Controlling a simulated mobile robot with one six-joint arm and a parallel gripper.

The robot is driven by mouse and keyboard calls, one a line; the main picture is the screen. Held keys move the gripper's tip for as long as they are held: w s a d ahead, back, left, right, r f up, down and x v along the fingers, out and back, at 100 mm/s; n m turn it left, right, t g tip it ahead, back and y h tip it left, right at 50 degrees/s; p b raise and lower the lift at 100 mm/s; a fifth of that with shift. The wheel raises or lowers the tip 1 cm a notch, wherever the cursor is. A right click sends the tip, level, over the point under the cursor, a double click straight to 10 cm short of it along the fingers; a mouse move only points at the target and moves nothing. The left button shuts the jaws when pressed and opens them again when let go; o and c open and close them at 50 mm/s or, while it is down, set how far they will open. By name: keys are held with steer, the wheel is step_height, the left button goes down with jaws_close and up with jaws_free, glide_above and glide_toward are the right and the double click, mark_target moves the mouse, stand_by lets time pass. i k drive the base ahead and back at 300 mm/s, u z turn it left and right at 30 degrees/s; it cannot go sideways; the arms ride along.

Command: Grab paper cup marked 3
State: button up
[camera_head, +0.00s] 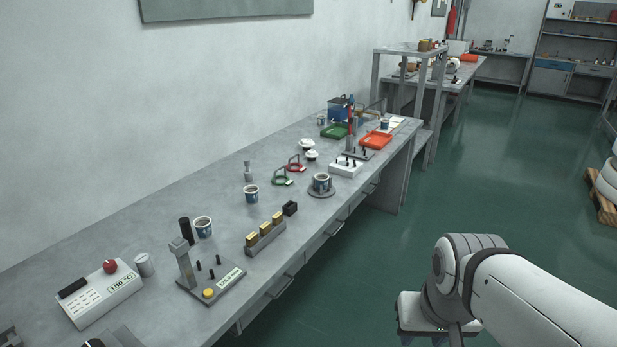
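Several paper cups, white and dark blue with a brown inside, stand on the grey workbench (130,240). One cup (204,227) is at the near left beside a black cylinder. Another cup (251,194) stands alone near the middle. A third cup (321,182) sits on a round grey base near the front edge. A small cup-like item (385,126) is at the far end. I cannot read a number 3 on any of them. My gripper (424,338) hangs over the floor, right of the bench and apart from all cups. Its fingers are cut off by the bottom edge.
A control box (100,295), a press-like stand (208,285) and a holder with yellow blocks (265,237) stand along the near bench. Green (335,131) and orange (376,140) trays lie farther back. The green floor (450,190) beside the bench is clear.

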mark_target(252, 195)
steer(key=z, duration=0.7)
steer(key=i, duration=2.15)
steer(key=u, duration=2.8)
steer(key=i, duration=1)
steer(key=z, duration=0.1)
